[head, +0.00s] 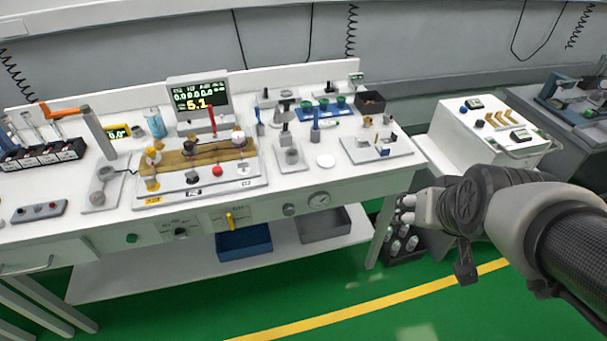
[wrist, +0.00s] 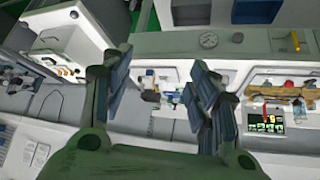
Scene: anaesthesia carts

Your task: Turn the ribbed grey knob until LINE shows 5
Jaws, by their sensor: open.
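A round grey knob (head: 289,209) sits on the white front panel of the bench, left of a round dial gauge (head: 318,200). Its ribs are too small to make out. In the wrist view the knob (wrist: 237,37) and the gauge (wrist: 209,41) show near the top. A screen (head: 200,97) on the bench shows a large yellow 5.1; I cannot read a LINE label anywhere or the gauge's needle. My gripper (head: 407,215) is to the right of the knob, well apart from it, beyond the bench's right end. In the wrist view my gripper (wrist: 160,80) is open and empty.
A yellow handle (head: 229,220), a green knob (head: 131,238) and a black knob (head: 180,232) share the front panel. Below are a blue bin (head: 244,242) and a grey bin (head: 325,224). A bottle crate (head: 403,250) stands by the bench leg. Green floor in front is clear.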

